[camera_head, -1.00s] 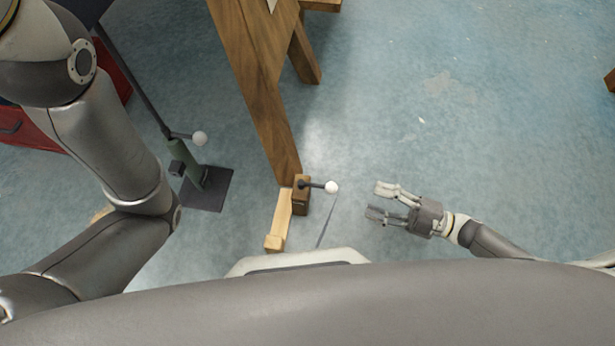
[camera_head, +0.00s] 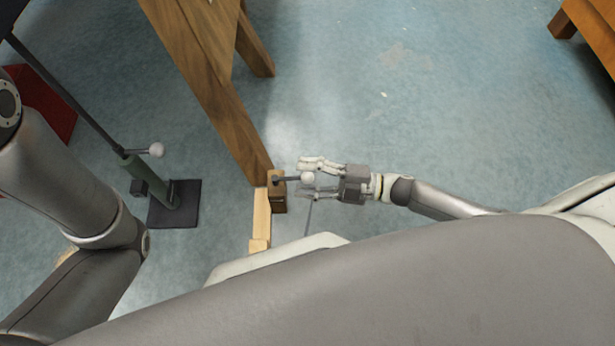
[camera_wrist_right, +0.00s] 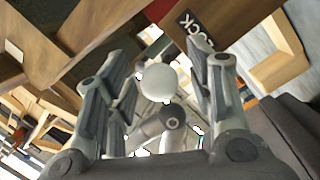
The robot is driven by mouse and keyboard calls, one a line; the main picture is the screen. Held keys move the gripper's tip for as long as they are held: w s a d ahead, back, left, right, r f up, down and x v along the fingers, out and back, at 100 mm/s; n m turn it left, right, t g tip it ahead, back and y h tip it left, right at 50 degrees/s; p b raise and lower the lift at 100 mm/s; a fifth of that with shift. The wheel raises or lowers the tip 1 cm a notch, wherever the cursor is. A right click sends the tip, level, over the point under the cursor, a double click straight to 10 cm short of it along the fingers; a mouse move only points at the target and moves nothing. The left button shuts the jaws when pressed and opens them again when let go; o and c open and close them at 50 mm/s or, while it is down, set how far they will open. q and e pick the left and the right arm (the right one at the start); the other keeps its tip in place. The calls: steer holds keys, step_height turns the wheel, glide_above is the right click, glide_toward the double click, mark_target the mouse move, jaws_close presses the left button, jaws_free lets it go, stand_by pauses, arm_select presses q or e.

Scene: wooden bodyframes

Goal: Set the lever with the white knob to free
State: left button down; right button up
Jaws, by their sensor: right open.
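The lever (camera_head: 290,180) sticks out to the right from a wooden block (camera_head: 278,192) at the end of a wooden beam. Its white knob (camera_head: 307,178) lies between the two open fingers of my right gripper (camera_head: 303,179). The white knob also shows in the right wrist view (camera_wrist_right: 158,83), midway between the fingers, with gaps visible on both sides. A black label (camera_wrist_right: 195,28) ending in "OCK" is on the wood beyond; its first letter is unclear. No "free" mark is readable. My left gripper is out of view.
A light wooden piece (camera_head: 260,222) lies beside the block. The floor (camera_head: 400,110) on the right is clear.

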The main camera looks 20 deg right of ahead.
jaws_close()
stand_by(0.4)
